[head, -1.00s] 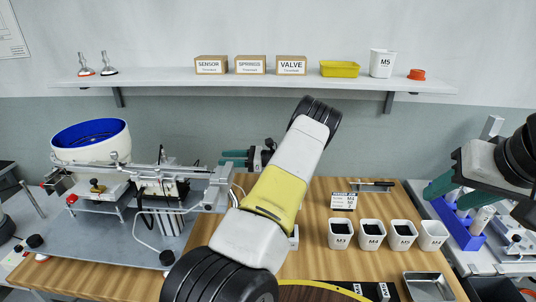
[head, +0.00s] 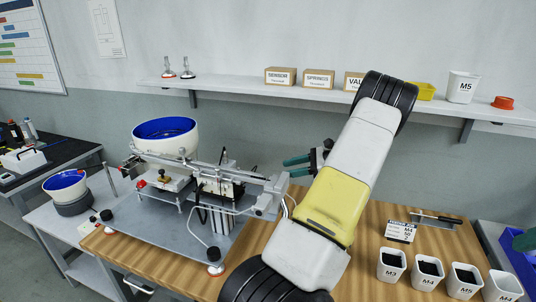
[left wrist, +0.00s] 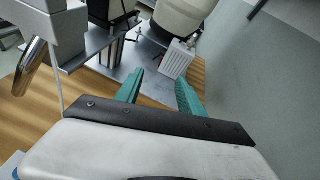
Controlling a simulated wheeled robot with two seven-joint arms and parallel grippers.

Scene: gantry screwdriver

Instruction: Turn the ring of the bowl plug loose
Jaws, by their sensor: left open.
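The white bowl feeder with a blue inside (head: 165,145) stands on a grey plate on the bench. Its white underside (left wrist: 182,16) shows at the top of the left wrist view. Below it is a small white ribbed box (left wrist: 176,62) with a silvery fitting (left wrist: 191,43) on its top; I cannot tell whether this fitting is the bowl plug with its ring. My left gripper (head: 290,168) is open and empty, right of the feeder's rail. In the left wrist view its teal fingers (left wrist: 160,85) are apart and point towards the ribbed box, short of it.
The metal rail assembly (head: 235,184) lies left of my left gripper. A shelf (head: 240,91) with boxes runs along the wall. Labelled white cups (head: 428,272) stand at the bench's right.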

